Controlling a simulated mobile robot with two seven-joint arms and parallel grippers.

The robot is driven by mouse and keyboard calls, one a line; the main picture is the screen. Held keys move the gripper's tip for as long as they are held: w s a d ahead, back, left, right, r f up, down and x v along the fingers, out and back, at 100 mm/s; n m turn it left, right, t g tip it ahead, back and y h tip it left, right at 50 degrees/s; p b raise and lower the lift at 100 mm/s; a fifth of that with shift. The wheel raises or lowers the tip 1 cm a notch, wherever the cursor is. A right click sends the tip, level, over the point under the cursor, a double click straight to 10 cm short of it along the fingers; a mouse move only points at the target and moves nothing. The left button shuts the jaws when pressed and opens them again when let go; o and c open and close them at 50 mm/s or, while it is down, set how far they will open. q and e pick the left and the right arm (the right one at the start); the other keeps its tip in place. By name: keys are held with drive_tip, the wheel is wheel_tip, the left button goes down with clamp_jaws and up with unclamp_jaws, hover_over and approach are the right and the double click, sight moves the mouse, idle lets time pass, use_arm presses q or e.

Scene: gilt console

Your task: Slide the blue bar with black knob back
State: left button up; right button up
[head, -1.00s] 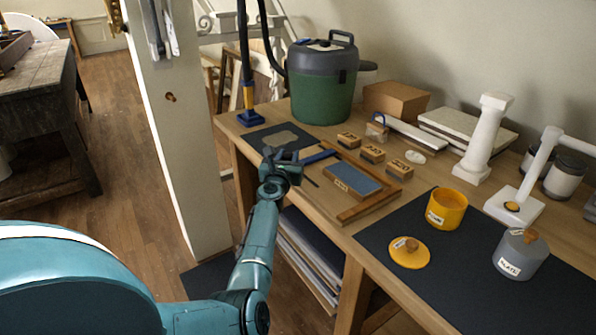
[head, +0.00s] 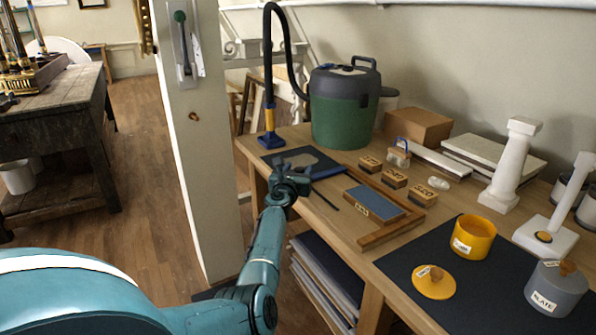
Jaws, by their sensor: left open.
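A blue bar (head: 328,173) lies on the wooden workbench (head: 345,235), just left of the wooden frame that holds a grey-blue panel (head: 375,202). Its near left end is beside or behind my left gripper. I cannot make out a black knob on it; it may be hidden by the gripper. My left gripper (head: 290,172) is open over the bench's front left edge, close to the bar's left end. I cannot tell whether it touches the bar. My right gripper is not in view.
A dark mat (head: 290,155) lies behind the gripper, with a green-and-grey vacuum (head: 343,120) beyond. Small labelled wooden blocks (head: 394,178) stand behind the frame. A yellow pot (head: 473,238), its lid (head: 434,283) and a grey pot (head: 556,288) stand at the right.

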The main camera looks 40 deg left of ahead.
use_arm(q)
drive_tip(key=shift+s+d, duration=0.1)
drive_tip(key=shift+s+d+p, duration=0.2)
drive_tip(key=shift+s+p, duration=0.1)
drive_tip(key=shift+p, duration=0.25)
drive_tip(key=p+v, duration=0.5)
drive_tip(key=v, duration=0.7)
drive_tip(key=shift+s, duration=0.15)
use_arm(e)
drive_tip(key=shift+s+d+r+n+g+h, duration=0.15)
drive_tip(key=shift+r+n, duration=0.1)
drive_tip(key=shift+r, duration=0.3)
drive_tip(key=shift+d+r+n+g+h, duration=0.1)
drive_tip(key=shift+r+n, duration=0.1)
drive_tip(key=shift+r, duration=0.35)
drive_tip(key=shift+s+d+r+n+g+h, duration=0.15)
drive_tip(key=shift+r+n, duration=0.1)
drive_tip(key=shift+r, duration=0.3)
use_arm(q)
drive_tip(key=shift+a, duration=0.1)
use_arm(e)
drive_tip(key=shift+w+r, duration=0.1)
